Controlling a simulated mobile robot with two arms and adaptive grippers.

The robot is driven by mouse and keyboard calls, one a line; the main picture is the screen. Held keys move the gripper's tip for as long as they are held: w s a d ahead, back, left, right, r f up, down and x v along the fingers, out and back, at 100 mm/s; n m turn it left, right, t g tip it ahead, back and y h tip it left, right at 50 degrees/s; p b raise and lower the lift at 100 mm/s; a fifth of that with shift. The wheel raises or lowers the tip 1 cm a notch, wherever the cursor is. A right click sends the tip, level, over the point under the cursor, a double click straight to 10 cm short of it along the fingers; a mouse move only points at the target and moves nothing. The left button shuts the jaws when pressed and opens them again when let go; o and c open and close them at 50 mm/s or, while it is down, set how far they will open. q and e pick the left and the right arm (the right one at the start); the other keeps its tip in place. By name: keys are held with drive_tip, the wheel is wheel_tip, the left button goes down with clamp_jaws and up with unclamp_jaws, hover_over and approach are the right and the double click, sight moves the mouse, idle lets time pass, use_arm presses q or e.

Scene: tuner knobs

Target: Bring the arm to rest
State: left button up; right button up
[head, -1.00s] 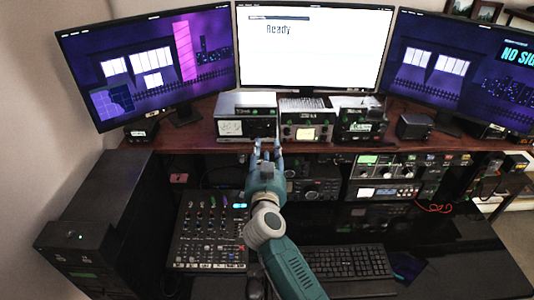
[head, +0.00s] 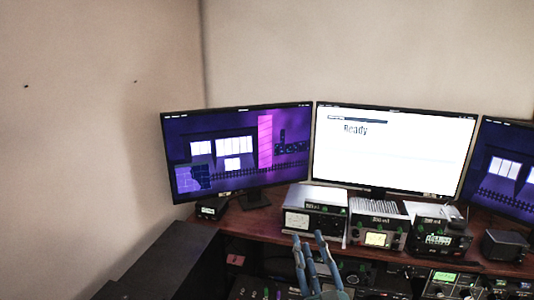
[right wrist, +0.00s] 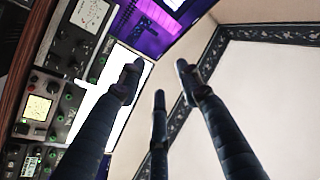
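My right gripper (head: 309,240) is at the bottom of the head view, its blue-grey fingers pointing up in front of the left tuner box (head: 312,218). In the right wrist view its three fingers (right wrist: 157,75) are spread with nothing between them. The left tuner box, with a white meter, stands on the wooden shelf; its meter also shows in the wrist view (right wrist: 89,14). Beside it stand a middle box (head: 378,236) with a lit yellow meter and a right box (head: 438,241) with a display. My left gripper is not in view.
Three monitors stand behind the boxes; the centre one (head: 390,155) reads "Ready". A small speaker (head: 505,245) stands at right on the wooden shelf (head: 255,222). More radio gear (head: 450,282) is below. A black cabinet (head: 165,262) is at left. Bare wall is above.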

drive_tip(key=s+a+f+n+g+y, duration=0.7)
drive_tip(key=s+a+f+n+g, duration=0.15)
drive_tip(key=s+f, duration=0.2)
drive_tip(key=s+d+f+g+h, duration=0.2)
drive_tip(key=s+f+g, duration=0.1)
drive_tip(key=s+f, duration=0.55)
drive_tip(key=s+d+f+m+g+h, duration=0.25)
drive_tip(key=s+d+f+h, duration=0.2)
drive_tip(key=s+d, duration=0.3)
drive_tip(key=s+d+f+m+g+h, duration=0.1)
drive_tip(key=s+d+f+g+h, duration=0.3)
drive_tip(key=s+d, duration=0.4)
wheel_tip(320, 180, down, 32)
drive_tip(key=f+y+b, duration=0.1)
drive_tip(key=b, duration=0.7)
drive_tip(key=s+d+f+g+b, duration=0.1)
drive_tip(key=s+d+f+b, duration=0.1)
drive_tip(key=s+f, duration=0.7)
drive_tip(key=s+d+f+g+b, duration=0.1)
drive_tip(key=s+f+b, duration=0.3)
drive_tip(key=s+f, duration=0.5)
wheel_tip(320, 180, down, 7)
drive_tip(key=shift+d+r+n, duration=0.15)
drive_tip(key=shift+d+n, duration=0.15)
drive_tip(key=shift+d, duration=0.1)
